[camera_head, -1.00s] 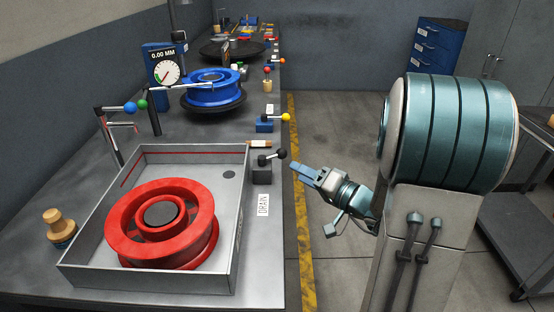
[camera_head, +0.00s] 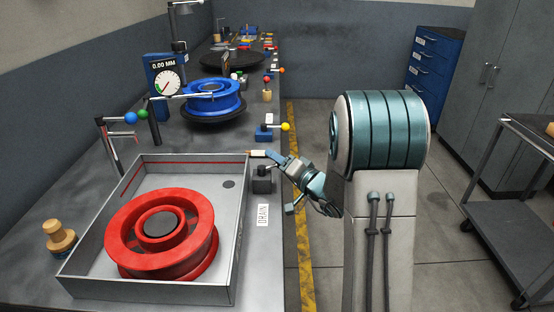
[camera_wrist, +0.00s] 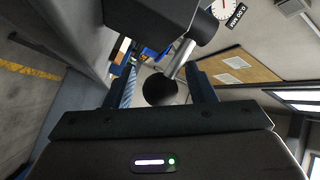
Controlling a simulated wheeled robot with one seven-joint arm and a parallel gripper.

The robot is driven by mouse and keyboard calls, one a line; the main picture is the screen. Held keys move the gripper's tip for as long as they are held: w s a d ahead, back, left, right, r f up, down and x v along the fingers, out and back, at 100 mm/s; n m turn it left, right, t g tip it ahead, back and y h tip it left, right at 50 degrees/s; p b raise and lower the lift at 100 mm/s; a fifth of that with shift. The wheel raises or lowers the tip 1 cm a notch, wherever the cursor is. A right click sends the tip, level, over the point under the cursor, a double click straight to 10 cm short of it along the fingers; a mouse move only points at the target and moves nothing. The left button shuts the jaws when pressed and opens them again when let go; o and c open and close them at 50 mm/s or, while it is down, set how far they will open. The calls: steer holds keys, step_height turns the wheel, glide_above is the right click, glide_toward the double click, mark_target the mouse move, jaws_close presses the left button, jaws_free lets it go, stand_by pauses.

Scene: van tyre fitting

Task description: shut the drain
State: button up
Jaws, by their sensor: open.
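The drain lever has a dark block base (camera_head: 262,184) on the bench beside the tray, above a white DRAIN label (camera_head: 263,215). My gripper (camera_head: 273,159) is at the lever and hides its black knob in the head view. In the wrist view the round black knob (camera_wrist: 160,90) sits between my two open fingers, with gaps showing on both sides. The silver lever rod (camera_wrist: 182,60) runs from the knob up to the dark block. The grey tray (camera_head: 243,235) has a dark round drain hole (camera_head: 229,184) in its floor.
A red wheel rim (camera_head: 162,232) lies in the tray. Just behind the lever are a blue block with a yellow-knobbed lever (camera_head: 285,127) and a small orange-and-white item (camera_head: 257,154). A blue wheel (camera_head: 212,97) stands farther back.

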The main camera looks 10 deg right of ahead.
steer(key=shift+w+a, duration=0.25)
steer(key=shift+w, duration=0.1)
jaws_close()
